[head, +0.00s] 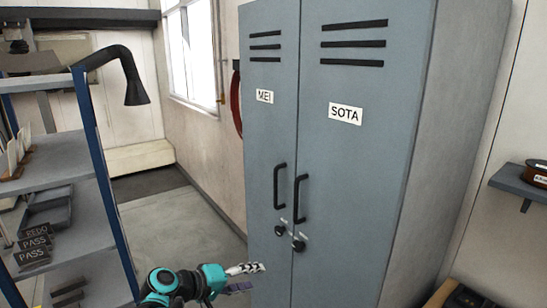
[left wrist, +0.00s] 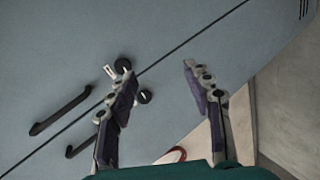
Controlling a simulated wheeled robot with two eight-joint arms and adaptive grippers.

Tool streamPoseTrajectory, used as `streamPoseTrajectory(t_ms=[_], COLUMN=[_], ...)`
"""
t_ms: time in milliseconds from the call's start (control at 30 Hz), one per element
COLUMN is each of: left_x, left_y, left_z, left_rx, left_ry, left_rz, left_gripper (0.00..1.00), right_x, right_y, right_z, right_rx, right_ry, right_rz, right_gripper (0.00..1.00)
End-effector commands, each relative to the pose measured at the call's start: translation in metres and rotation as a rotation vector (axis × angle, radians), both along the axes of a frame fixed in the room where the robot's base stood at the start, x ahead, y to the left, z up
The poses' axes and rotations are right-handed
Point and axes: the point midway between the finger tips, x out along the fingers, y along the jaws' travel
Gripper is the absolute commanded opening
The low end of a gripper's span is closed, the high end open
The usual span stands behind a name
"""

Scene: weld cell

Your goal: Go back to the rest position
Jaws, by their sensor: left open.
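My left gripper (head: 254,277) is low in the head view, in front of the lower part of the blue-grey locker (head: 345,190). In the left wrist view its two fingers (left wrist: 157,82) stand wide apart with nothing between them. Both locker doors, labelled MEI (head: 265,96) and SOTA (head: 345,113), look shut. The MEI handle (head: 279,186) and SOTA handle (head: 299,199) are black, with a round lock under each. The handles also show left of the fingers in the left wrist view (left wrist: 60,111). Whether the fingers touch the door is unclear. My right gripper is out of view.
A blue-framed shelf (head: 97,165) with trays and PASS and REDO signs (head: 35,243) stands at the left. Grey floor (head: 185,225) is clear between shelf and locker. A small wall shelf (head: 515,186) is at the right.

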Motion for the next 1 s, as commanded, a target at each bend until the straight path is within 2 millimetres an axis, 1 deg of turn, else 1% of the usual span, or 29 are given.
streamPoseTrajectory(t_ms=[33, 167, 200, 267, 300, 400, 500, 600, 700, 800, 1000], left_x=[-0.024, -0.078, -0.094, -0.118, -0.134, -0.169, -0.195, -0.212, -0.221, -0.224, -0.224], left_y=[0.000, 0.014, 0.021, 0.031, 0.040, 0.062, 0.082, 0.097, 0.106, 0.110, 0.110], left_z=[-0.004, -0.020, -0.025, -0.033, -0.039, -0.052, -0.063, -0.070, -0.073, -0.074, -0.074], left_rx=[0.084, 0.314, 0.385, 0.490, 0.562, 0.729, 0.867, 0.966, 1.022, 1.045, 1.045], left_ry=[0.007, 0.013, 0.013, 0.009, 0.006, -0.007, -0.024, -0.037, -0.045, -0.049, -0.049], left_rz=[-0.005, -0.011, -0.014, -0.018, -0.022, -0.030, -0.039, -0.045, -0.048, -0.050, -0.050], left_gripper=[0.51, 0.51, 0.51, 0.51, 0.51, 0.51, 0.51, 0.51, 0.51, 0.51, 0.51], right_x=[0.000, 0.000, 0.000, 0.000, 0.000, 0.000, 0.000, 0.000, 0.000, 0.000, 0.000], right_y=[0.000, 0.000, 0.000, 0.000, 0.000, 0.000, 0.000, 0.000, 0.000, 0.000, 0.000], right_z=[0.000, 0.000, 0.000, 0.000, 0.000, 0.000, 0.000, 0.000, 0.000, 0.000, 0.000], right_rx=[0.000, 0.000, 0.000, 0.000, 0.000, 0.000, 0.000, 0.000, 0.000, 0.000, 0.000], right_ry=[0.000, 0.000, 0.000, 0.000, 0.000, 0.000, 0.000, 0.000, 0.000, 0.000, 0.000], right_rz=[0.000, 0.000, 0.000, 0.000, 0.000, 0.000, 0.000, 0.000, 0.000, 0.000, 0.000], right_gripper=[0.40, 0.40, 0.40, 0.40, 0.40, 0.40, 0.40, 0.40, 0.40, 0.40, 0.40])
